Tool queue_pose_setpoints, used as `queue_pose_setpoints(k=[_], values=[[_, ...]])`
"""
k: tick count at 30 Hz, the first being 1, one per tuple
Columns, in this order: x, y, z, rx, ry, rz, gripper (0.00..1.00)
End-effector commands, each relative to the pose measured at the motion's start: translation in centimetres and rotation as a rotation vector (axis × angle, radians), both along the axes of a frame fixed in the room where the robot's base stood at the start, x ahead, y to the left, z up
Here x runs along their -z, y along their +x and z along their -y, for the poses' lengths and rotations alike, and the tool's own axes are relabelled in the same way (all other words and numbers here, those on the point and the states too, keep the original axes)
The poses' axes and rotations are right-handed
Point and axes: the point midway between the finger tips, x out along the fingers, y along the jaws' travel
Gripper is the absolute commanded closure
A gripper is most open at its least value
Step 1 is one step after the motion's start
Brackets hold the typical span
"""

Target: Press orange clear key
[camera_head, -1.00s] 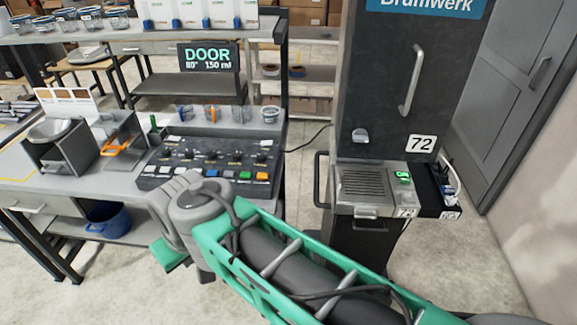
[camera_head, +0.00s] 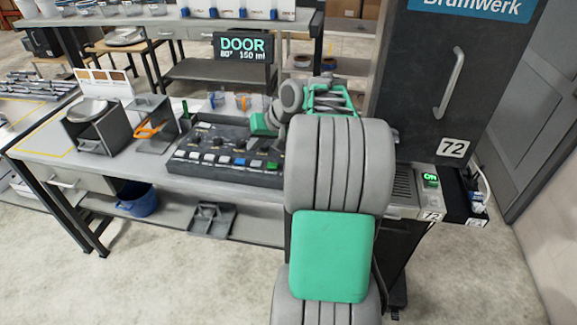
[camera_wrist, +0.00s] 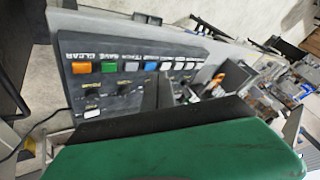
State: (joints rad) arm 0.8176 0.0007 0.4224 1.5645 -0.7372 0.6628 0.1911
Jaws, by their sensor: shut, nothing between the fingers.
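The orange CLEAR key (camera_wrist: 81,68) shows in the wrist view at the end of the key row, beside the green SAVE key (camera_wrist: 108,67). It looks unobstructed there. In the head view my arm hides that end of the dark control panel (camera_head: 212,172), while the green key (camera_head: 272,166) still shows. My gripper (camera_wrist: 158,92) is shut and empty; its dark fingers appear in front of the panel, to the right of the orange key in the wrist view. In the head view its green hand (camera_head: 262,125) is above the panel's back part. Contact with the panel cannot be made out.
A DOOR display (camera_head: 242,48) stands behind the panel. Several small cups stand along the panel's back edge. A dark metal holder with an orange part (camera_head: 150,130) is to the left. A tall dark machine (camera_head: 430,80) stands close on the right.

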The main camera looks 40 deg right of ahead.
Motion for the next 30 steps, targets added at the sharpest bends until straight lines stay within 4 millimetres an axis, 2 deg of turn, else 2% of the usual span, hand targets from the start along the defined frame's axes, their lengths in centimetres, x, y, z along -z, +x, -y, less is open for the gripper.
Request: queue_pose_setpoints(k=[1,3,6,8,11,22,30], values=[[0.7,-0.3,3.5,0.042,0.033,0.023,1.00],[1.2,-0.8,7.1,0.077,0.068,0.064,1.00],[1.8,-1.7,10.3,0.108,0.103,0.106,1.00],[1.9,-2.1,11.4,0.119,0.113,0.121,1.00],[2.1,-2.3,11.9,0.122,0.121,0.130,1.00],[2.5,-2.2,11.8,0.121,0.119,0.130,1.00],[5.7,-2.2,11.8,0.122,0.118,0.130,1.00]])
